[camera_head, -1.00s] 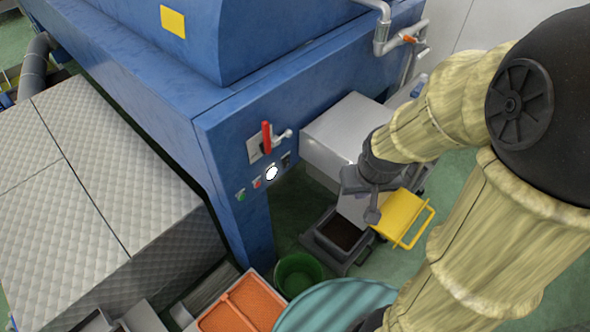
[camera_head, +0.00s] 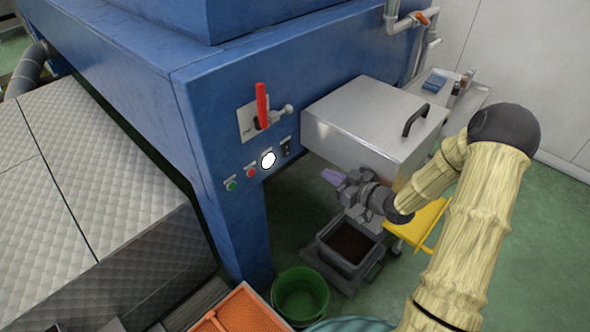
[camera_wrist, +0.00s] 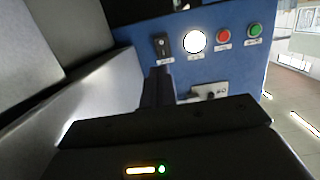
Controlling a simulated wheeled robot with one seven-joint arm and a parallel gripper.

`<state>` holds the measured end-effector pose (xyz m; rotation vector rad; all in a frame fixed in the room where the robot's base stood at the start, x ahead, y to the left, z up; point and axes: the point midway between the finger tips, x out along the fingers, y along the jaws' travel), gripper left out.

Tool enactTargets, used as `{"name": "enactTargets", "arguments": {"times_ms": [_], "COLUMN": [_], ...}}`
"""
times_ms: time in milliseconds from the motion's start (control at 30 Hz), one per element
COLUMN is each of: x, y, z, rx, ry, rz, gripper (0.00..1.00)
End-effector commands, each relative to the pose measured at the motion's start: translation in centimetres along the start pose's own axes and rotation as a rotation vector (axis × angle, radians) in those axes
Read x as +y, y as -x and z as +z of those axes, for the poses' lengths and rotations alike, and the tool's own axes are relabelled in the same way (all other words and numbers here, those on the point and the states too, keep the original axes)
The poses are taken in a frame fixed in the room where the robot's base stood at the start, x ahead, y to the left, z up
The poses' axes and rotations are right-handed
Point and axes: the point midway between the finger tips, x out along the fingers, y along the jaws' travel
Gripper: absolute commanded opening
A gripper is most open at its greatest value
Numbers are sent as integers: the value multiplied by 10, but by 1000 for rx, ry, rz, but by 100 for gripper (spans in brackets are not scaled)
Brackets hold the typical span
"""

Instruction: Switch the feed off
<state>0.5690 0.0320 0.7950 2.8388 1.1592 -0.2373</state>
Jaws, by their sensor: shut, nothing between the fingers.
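The control panel is on the blue machine's front face (camera_head: 240,205). It carries a green button (camera_head: 231,185), a red button (camera_head: 251,172), a bright white lamp (camera_head: 268,160) and a black switch (camera_head: 285,147). A red lever (camera_head: 262,106) stands upright above them on a pale plate. In the wrist view the black switch (camera_wrist: 162,46), white lamp (camera_wrist: 194,41), red button (camera_wrist: 223,36) and green button (camera_wrist: 254,30) show ahead. The labels are too small to read. My gripper (camera_head: 331,176) is shut and empty, pointing at the panel from the right, apart from it.
A steel box with a black handle (camera_head: 370,115) juts out just above my gripper. Below are a dark-filled grey bin (camera_head: 370,262), a green bucket (camera_head: 300,297), an orange crate (camera_head: 245,312) and a yellow object (camera_head: 420,225). Quilted grey covers (camera_head: 90,190) lie left.

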Motion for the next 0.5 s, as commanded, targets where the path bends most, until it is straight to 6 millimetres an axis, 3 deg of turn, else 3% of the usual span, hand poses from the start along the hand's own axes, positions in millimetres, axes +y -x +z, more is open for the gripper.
{"name": "enactTargets", "arguments": {"times_ms": [500], "x": [-1], "y": [-4], "z": [1], "rx": [48], "ry": [-1], "rz": [-15], "gripper": [0]}}
